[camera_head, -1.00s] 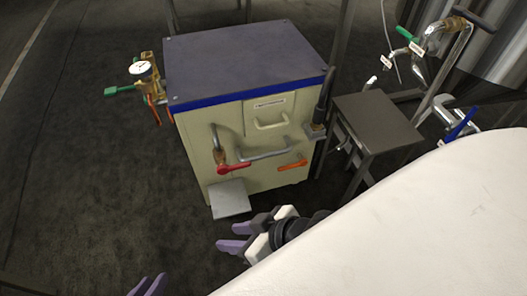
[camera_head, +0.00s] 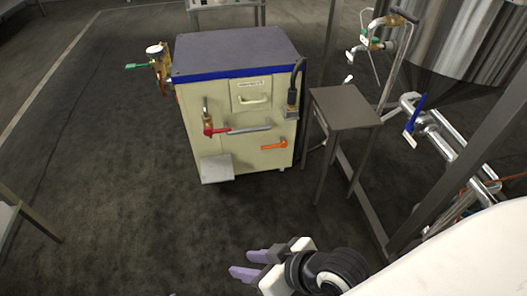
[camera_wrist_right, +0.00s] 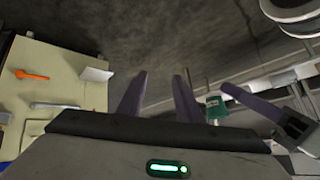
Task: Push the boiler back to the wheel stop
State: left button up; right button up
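The boiler (camera_head: 245,124) is a cream cabinet with a dark grey top and blue edge band, upright on the dark floor. Its front carries a grey bar handle, a red lever, an orange lever and a pale plate low down. It also shows at the left of the right wrist view (camera_wrist_right: 62,82), upside down. My right gripper (camera_head: 241,263) is open and empty, in front of the boiler and apart from it; its spread purple fingers also show in the wrist view (camera_wrist_right: 158,95). A purple finger of my left gripper (camera_wrist_right: 250,104) seems to show there. I cannot make out a wheel stop.
A small grey metal table (camera_head: 344,108) stands close to the boiler's right side. Steel pipes with valves and a large steel tank (camera_head: 470,40) are farther right. A brass fitting with a gauge (camera_head: 158,58) sticks out on the boiler's left. Floor in front is clear.

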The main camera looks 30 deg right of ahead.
aim_at(203, 63)
jog(key=u, duration=0.15)
jog(key=k, duration=0.1)
jog(key=z, duration=1.4)
jog(key=i, duration=1.05)
jog(key=u, duration=1.35)
jog(key=i, duration=0.5)
jog(key=z, duration=0.1)
